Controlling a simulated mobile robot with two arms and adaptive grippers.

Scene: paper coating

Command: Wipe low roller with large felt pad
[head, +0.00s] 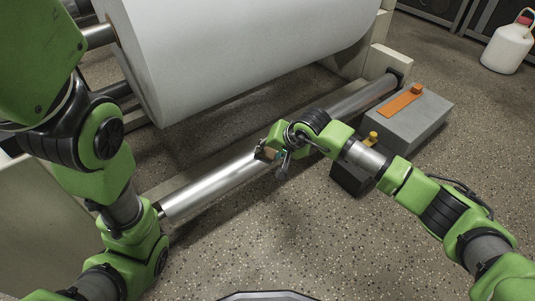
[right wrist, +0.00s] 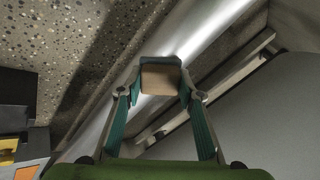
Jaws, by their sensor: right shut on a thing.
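The low roller (head: 212,186) is a shiny metal cylinder lying low across the machine, below the big white paper roll. My right gripper (head: 268,152) is over the middle of the roller. It is shut on the felt pad (right wrist: 160,78), a small tan block between the fingertips in the right wrist view. The roller (right wrist: 212,42) runs just behind the pad there. The pad appears at or very near the roller surface; I cannot tell if they touch. My left arm comes down at the left, and its gripper is out of view.
The large white roll (head: 235,50) hangs above the low roller. A grey box (head: 425,125) with an orange piece (head: 402,103) on top stands right of the roller's far end. A white jug (head: 507,48) stands at the upper right.

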